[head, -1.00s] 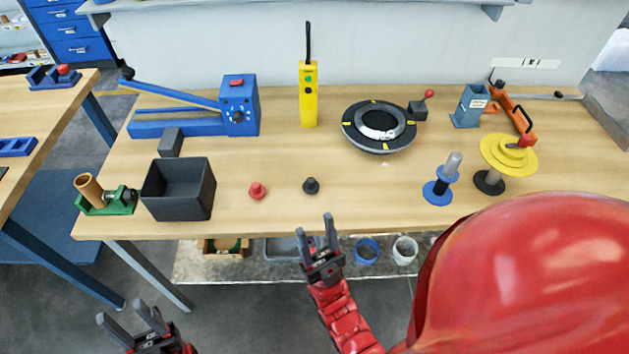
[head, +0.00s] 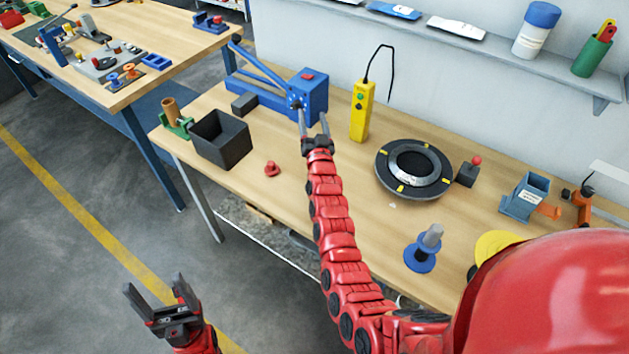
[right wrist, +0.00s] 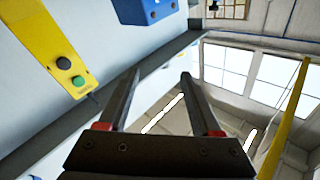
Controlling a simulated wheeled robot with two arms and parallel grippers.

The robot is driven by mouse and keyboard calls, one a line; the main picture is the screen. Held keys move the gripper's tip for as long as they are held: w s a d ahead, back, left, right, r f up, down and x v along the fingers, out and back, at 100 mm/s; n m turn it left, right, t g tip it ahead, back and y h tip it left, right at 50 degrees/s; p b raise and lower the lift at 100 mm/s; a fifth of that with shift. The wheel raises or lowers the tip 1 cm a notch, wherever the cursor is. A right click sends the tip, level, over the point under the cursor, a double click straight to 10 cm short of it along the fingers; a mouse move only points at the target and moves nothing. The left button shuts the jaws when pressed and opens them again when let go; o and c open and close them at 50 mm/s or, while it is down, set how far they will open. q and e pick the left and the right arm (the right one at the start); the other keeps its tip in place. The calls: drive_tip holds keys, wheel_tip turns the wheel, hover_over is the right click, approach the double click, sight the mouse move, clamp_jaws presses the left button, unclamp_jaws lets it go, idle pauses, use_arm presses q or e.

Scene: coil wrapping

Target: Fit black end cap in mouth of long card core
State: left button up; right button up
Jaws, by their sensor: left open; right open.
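A brown card core (head: 170,108) stands in a green holder (head: 178,127) at the table's left end, in the head view. A red end cap (head: 272,169) lies on the table right of the dark bin. The black end cap is not visible; my right arm covers part of the table there. My right gripper (head: 314,126) is open and empty, raised over the table, and overlaps the blue lever press in the picture. The right wrist view shows its two fingers (right wrist: 160,78) apart with nothing between. My left gripper (head: 155,292) is open and empty, in front of the table, over the floor.
A dark bin (head: 221,140) stands beside the green holder. The blue lever press (head: 311,93), a yellow pendant (head: 362,112) and a black turntable ring (head: 384,178) stand further back. A blue-based spindle (head: 421,256) is at the front right.

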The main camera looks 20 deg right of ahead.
drive_tip(key=w+a+n+g+y+p, duration=0.25)
drive_tip(key=w+a+g+y, duration=0.25)
drive_tip(key=w+a+g, duration=0.3)
drive_tip(key=s+d+r+n+g+h+p, duration=0.1)
drive_tip(key=s+d+r+n+g, duration=0.15)
drive_tip(key=s+g, duration=0.5)
drive_tip(key=s+d+r+n+g+h+p, duration=0.1)
drive_tip(key=s+d+r+g, duration=0.2)
drive_tip(key=s, duration=0.8)
drive_tip(key=shift+g, duration=0.55)
drive_tip(key=f, duration=0.3)
drive_tip(key=f+b, duration=0.1)
drive_tip(key=f, duration=0.3)
drive_tip(key=f+b, duration=0.1)
drive_tip(key=f, duration=0.3)
drive_tip(key=shift+s+a+f, duration=0.15)
drive_tip(key=shift+s+a, duration=0.1)
drive_tip(key=shift+f, duration=0.6)
drive_tip(key=shift+f+p, duration=0.2)
drive_tip(key=shift+p, duration=0.15)
drive_tip(key=f, duration=0.1)
drive_tip(key=f+p, duration=0.2)
drive_tip(key=f, duration=0.1)
drive_tip(key=shift+a, duration=0.35)
drive_tip(key=shift+w+f+p, duration=0.1)
drive_tip(key=shift+f+p, duration=0.2)
drive_tip(key=shift+f, duration=0.1)
